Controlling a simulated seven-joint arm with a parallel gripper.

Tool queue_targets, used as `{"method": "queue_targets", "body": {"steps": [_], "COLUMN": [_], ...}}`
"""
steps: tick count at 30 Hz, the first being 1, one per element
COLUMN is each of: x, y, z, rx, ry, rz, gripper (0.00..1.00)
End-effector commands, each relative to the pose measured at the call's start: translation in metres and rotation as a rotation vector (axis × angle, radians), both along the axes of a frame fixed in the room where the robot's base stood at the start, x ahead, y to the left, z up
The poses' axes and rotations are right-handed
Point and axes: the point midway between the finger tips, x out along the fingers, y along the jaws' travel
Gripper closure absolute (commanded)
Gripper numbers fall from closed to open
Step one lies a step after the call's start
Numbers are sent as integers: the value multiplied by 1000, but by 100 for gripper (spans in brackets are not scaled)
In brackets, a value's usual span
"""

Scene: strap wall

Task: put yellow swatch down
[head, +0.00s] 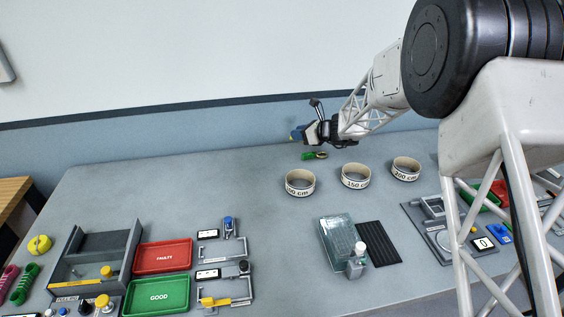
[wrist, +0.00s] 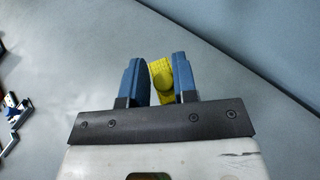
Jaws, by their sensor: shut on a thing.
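My gripper (head: 297,134) is over the far middle of the table in the head view. In the wrist view its two blue fingers (wrist: 158,68) stand on either side of the yellow swatch (wrist: 162,82) and are shut on it. The swatch looks like a bright yellow strip with a rounded part, and its lower end is hidden behind the gripper body. In the head view I cannot make out the swatch at the fingers.
A green item (head: 308,156) lies on the grey table (head: 220,190) just below my gripper. Rings marked in cm (head: 300,189) stand in front. A red FAULTY tray (head: 162,269) and a green GOOD tray (head: 147,307) are at front left. The back-left table is clear.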

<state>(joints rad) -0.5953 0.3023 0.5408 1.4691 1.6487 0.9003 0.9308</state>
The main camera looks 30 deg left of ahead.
Motion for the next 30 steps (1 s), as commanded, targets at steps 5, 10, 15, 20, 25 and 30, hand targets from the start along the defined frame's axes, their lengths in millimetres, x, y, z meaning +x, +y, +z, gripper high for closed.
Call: {"method": "queue_targets", "body": {"steps": [5,10,15,20,25,30], "x": [-20,-29,-32,-31,-31,-31], "y": [37,53,57,57,56,56], "z": [0,1,1,1,-2,-18], "rx": [-6,-9,-10,-10,-10,-11], "ry": [0,0,-1,0,1,3], "rz": [54,78,84,83,83,82], "gripper": [96,96,96,97,97,97]}}
